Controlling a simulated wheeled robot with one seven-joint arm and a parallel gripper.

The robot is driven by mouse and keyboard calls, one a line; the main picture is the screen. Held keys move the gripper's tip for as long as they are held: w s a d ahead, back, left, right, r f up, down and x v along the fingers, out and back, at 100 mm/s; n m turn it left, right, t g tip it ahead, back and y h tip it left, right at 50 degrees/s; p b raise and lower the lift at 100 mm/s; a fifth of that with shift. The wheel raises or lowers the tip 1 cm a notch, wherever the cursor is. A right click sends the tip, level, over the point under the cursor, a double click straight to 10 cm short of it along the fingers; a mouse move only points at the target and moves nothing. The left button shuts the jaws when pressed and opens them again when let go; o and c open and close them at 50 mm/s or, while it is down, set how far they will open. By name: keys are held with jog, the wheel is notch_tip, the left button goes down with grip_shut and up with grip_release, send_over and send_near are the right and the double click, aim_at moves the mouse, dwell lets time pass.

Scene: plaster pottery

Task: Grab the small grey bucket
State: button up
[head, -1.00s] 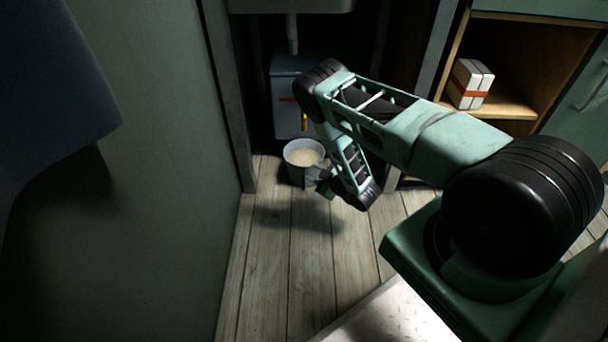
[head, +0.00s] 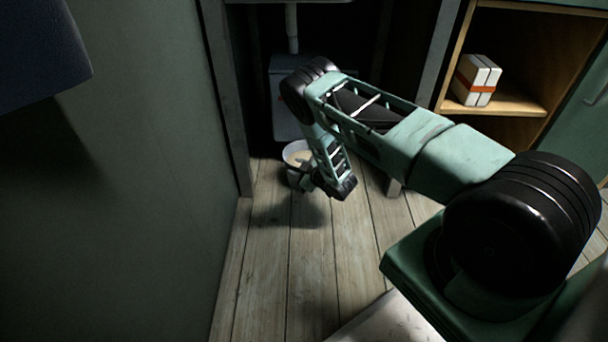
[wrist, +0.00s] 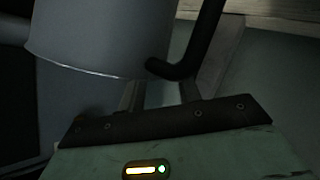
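The small grey bucket (head: 297,148) stands on the wooden floor in the head view, near the foot of the dark recess, with pale contents inside. My gripper (head: 306,182) is low at its near right side and hides much of its front. In the wrist view the grey curved wall of the bucket (wrist: 100,38) fills the upper left, just beyond my gripper (wrist: 162,92). The fingers are dark and partly hidden. I cannot tell whether they are apart or closed, or whether they touch the bucket.
A white box with an orange band (head: 476,80) sits on a wooden shelf at the right. A grey-green wall (head: 160,190) runs along the left. A white pipe (head: 291,28) comes down behind the bucket. The floor in front of the bucket is clear.

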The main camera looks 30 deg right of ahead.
grip_shut()
jog(key=shift+s+d+f, duration=0.1)
jog(key=shift+s+f, duration=0.05)
jog(key=shift+s, duration=0.05)
dwell(1.1)
